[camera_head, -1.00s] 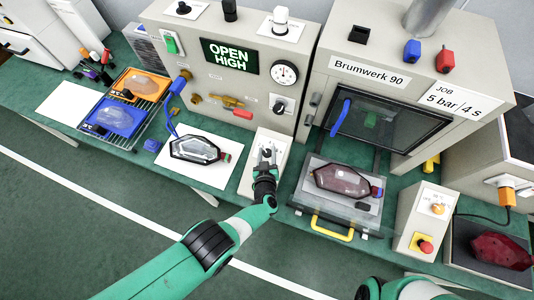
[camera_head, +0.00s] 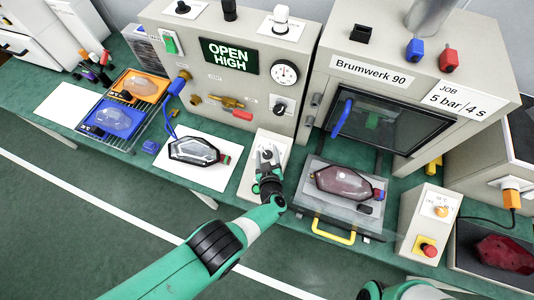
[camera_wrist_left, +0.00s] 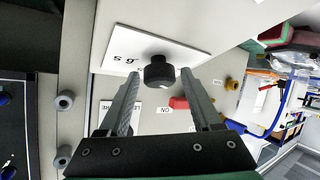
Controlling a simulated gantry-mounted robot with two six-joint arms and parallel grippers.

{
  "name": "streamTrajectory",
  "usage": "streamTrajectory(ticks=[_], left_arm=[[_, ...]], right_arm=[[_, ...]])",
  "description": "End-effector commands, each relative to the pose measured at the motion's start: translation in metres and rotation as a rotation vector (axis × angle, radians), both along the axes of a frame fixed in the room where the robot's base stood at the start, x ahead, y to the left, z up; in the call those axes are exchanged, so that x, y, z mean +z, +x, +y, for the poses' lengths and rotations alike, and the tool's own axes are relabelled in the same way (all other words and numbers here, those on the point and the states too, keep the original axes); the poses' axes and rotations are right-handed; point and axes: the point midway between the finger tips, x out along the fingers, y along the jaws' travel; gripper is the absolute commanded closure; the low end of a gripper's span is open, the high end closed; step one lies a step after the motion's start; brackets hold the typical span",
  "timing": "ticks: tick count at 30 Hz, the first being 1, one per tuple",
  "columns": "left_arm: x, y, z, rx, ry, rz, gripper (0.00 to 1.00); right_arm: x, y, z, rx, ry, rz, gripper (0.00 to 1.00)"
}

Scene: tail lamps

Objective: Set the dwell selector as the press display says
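A black round knob, which I take to be the dwell selector (camera_wrist_left: 159,70), stands on a white plate (camera_wrist_left: 190,52) with seconds markings, seen upside down in the left wrist view. In the head view this plate (camera_head: 281,150) tops a small pale box before the panel. My left gripper (camera_head: 267,152) is over the box; its fingers (camera_wrist_left: 157,85) are apart with the knob between their tips. I cannot tell whether they touch it. The press (camera_head: 385,70), labelled Brumwerk 90, bears a JOB card (camera_head: 467,98) reading 5 bar / 4 s. My right gripper is out of view.
The left panel's display (camera_head: 229,57) reads OPEN HIGH. Right of the box, a red lamp (camera_head: 343,184) lies on the press tray with a yellow handle (camera_head: 333,231). A clear lamp (camera_head: 195,150) lies to the left. A control box (camera_head: 430,215) stands further right.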

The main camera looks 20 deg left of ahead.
Motion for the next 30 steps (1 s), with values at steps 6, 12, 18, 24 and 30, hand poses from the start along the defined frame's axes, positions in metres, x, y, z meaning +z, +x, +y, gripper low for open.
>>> streamTrajectory(ticks=[6,12,18,24,30], left_arm=[[0.000,0.000,0.000,0.000,0.001,0.000,0.26],[0.005,-0.005,-0.003,-0.002,0.003,0.003,0.26],[0.026,-0.032,-0.018,-0.006,0.003,0.004,0.26],[0.043,-0.069,-0.039,-0.005,0.001,0.003,0.26],[0.048,-0.091,-0.051,-0.002,0.001,0.001,0.26]], right_arm=[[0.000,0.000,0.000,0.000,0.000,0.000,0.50],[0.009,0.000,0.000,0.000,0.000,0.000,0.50],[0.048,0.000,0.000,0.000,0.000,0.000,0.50],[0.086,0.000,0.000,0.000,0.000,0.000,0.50],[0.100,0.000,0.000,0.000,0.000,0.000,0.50]])
